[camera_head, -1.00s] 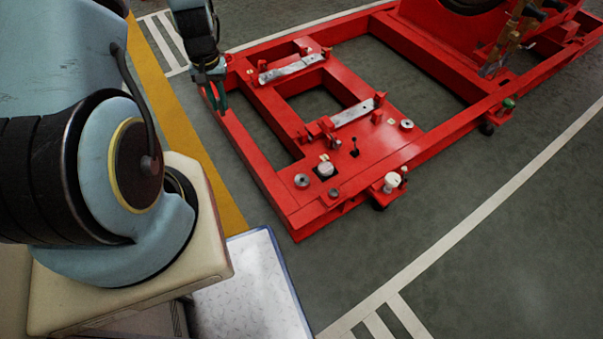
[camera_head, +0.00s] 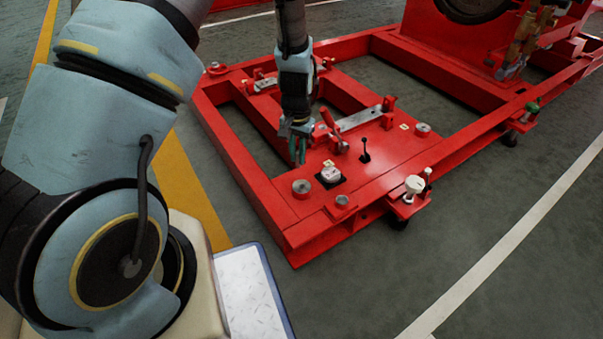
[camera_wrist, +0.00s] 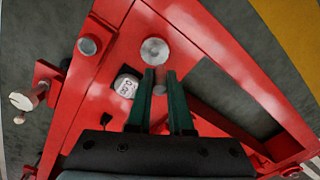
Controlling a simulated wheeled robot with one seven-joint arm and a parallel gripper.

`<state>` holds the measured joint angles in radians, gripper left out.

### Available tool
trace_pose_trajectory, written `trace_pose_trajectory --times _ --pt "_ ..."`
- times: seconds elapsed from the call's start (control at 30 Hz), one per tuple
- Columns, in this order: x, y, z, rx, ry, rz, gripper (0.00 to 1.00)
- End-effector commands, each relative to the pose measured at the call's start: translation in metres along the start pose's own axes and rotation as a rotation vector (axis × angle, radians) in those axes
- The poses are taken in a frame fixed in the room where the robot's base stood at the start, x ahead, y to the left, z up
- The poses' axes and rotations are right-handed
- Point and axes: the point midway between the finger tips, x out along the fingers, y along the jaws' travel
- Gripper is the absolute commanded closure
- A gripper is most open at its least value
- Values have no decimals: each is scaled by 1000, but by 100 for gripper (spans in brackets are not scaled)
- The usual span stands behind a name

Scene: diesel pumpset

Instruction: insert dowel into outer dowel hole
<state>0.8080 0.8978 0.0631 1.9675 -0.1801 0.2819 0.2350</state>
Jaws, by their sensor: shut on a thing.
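My gripper (camera_head: 298,150), with green fingers, points down over the front-left part of the red frame (camera_head: 262,178). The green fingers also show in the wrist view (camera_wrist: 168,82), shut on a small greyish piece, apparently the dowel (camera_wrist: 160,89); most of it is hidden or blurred. Just beyond the fingertips is a round metal boss (camera_wrist: 154,51), seen in the head view near the corner (camera_head: 302,188). A smaller boss (camera_wrist: 88,45) lies nearer the end beam. I cannot tell which opening is the outer dowel hole, or the height gap below the fingertips.
A white-topped labelled cylinder (camera_wrist: 126,86) stands close beside the fingers. Grey floor is clear at the right.

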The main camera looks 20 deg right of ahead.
Motion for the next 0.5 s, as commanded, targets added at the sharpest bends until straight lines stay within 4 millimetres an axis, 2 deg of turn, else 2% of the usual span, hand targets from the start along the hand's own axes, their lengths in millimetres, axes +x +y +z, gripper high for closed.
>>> trace_pose_trajectory --times 0.03,0.1,0.5 --pt "10 4 -2 11 1 -1 100" --pt "13 8 -2 20 1 -1 100" --pt "12 10 -3 25 0 -1 100"
